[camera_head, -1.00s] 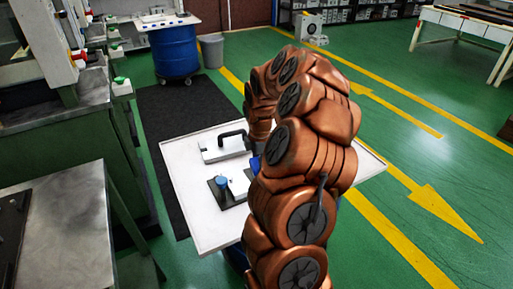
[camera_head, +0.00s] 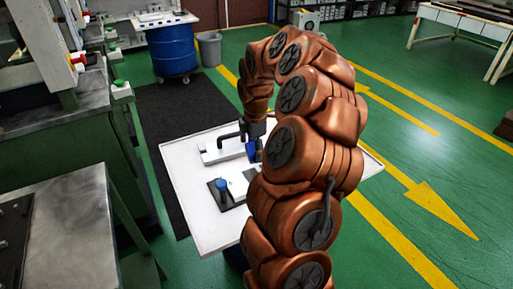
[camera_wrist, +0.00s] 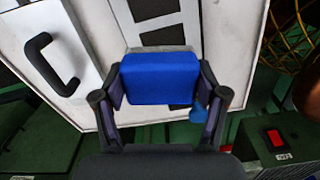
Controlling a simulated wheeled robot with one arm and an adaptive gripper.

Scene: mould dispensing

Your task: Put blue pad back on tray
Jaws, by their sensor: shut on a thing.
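The blue pad (camera_wrist: 160,78) is between the two fingers of my gripper (camera_wrist: 160,95) in the wrist view. In the head view a small part of the blue pad (camera_head: 252,151) shows at the end of my arm, above the white tray top (camera_head: 190,222). The wrist view shows the white tray surface (camera_wrist: 228,50) beyond the pad, with dark plates on it. I cannot tell whether the pad touches anything below. My arm hides the right part of the tray top in the head view.
A white block with a black handle (camera_head: 222,152) lies on the tray top. Nearer is a dark plate with a blue knob (camera_head: 221,185). A green machine bench (camera_head: 65,150) stands at left, a blue drum (camera_head: 175,50) behind. Green floor at right is open.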

